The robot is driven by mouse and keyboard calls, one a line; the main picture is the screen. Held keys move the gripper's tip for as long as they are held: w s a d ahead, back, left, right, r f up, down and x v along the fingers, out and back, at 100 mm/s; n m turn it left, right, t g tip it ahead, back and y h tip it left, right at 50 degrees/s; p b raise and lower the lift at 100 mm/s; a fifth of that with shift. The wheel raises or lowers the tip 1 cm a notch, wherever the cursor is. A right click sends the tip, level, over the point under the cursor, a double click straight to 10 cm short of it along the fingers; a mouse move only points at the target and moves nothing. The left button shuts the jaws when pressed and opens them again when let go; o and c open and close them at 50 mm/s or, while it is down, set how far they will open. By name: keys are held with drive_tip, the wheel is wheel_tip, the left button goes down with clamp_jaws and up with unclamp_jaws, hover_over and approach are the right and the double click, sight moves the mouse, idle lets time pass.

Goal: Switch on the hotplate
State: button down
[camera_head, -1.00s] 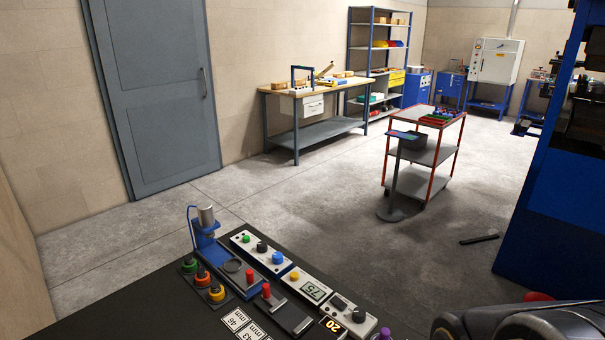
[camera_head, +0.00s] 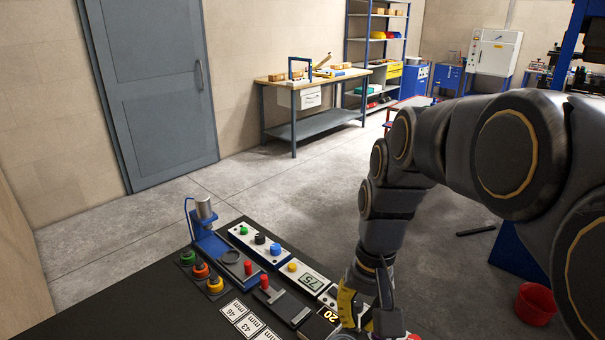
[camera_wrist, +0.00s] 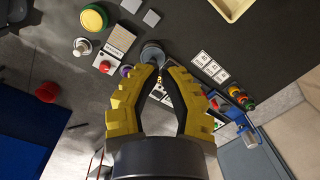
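No hotplate can be made out with certainty. A panel with a lit orange "20" display (camera_head: 328,315) is at the bench's right part in the head view, partly hidden by my gripper. My gripper (camera_head: 345,310) points down over that panel. In the wrist view its yellow fingers (camera_wrist: 160,70) come close together at the tips, with a narrow gap; whether they are fully shut is unclear. A round grey disc (camera_wrist: 152,50) lies just beyond the tips. A purple knob (camera_wrist: 125,70) is left of them. Nothing is clearly held.
A white panel with a yellow button and a "75" display (camera_head: 315,282) is beside it. A panel with green, black and blue buttons (camera_head: 260,240) stands behind. Red plungers, number cards (camera_head: 240,315) and a blue stand (camera_head: 205,230) are left. A red bucket (camera_head: 535,303) is on the floor.

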drive_tip(key=w+f+m+t, duration=0.1)
drive_tip(key=w+f+m, duration=0.3)
drive_tip(key=w, duration=1.3)
drive_tip(key=m+t, duration=0.1)
drive_tip(key=m, duration=0.2)
hover_over(335, 290)
drive_tip(key=s+d, duration=0.2)
wheel_tip(335, 290, down, 11)
drive_tip(key=shift+w+a+f, duration=0.1)
drive_tip(key=shift+w+a, duration=0.05)
drive_tip(key=shift+a, duration=0.05)
drive_tip(key=f, duration=0.4)
drive_tip(key=w+a+f, duration=0.1)
drive_tip(key=f, duration=0.8)
drive_tip(key=shift+w+a+f, duration=0.2)
drive_tip(key=shift+f, duration=0.25)
